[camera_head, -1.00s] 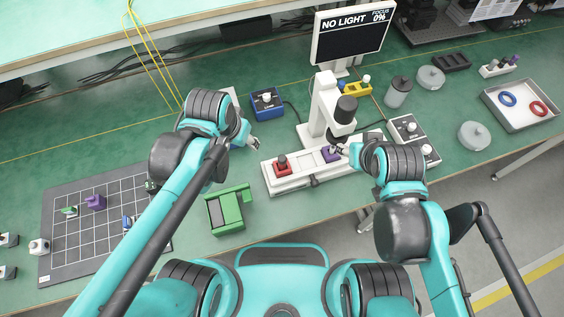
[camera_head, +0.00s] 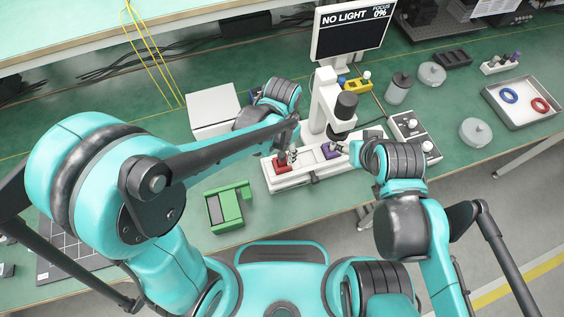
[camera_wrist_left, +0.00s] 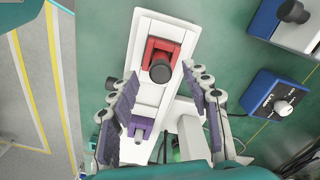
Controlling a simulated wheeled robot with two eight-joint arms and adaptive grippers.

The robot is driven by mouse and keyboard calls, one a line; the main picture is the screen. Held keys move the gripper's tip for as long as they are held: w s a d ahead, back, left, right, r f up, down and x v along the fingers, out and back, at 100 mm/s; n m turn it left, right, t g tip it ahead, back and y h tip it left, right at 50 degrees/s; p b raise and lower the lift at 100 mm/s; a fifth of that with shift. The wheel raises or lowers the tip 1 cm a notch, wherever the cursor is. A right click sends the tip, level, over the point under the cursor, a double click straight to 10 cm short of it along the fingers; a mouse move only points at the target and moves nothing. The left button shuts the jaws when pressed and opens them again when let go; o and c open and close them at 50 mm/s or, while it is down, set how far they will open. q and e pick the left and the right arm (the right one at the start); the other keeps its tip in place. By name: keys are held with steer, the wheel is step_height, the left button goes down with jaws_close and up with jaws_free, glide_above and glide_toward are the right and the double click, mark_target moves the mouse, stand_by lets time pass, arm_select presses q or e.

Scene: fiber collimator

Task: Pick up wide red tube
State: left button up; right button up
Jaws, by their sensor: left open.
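The red piece (camera_head: 281,166) sits at the left end of a white rail (camera_head: 300,182) under a microscope-like device. In the left wrist view the red piece (camera_wrist_left: 161,62) is a block with a dark round top, seated in the rail. My left gripper (camera_head: 291,154) is just above the red piece and partly covers it.
The white microscope (camera_head: 327,100) stands behind the rail. A green box (camera_head: 228,207) lies left of the rail. Control boxes (camera_head: 409,126) stand to the right. A tray (camera_head: 525,105) with blue and red rings is at far right. A monitor (camera_head: 352,35) stands at the back.

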mark_target(282, 162)
arm_select(q)
step_height(282, 162, down, 3)
steer(key=shift+r+b, duration=0.1)
steer(key=shift+b, duration=0.2)
steer(key=shift+r, duration=0.1)
steer(key=shift+c, duration=1)
jaws_close()
arm_select(e)
steer(key=shift+f, duration=0.6)
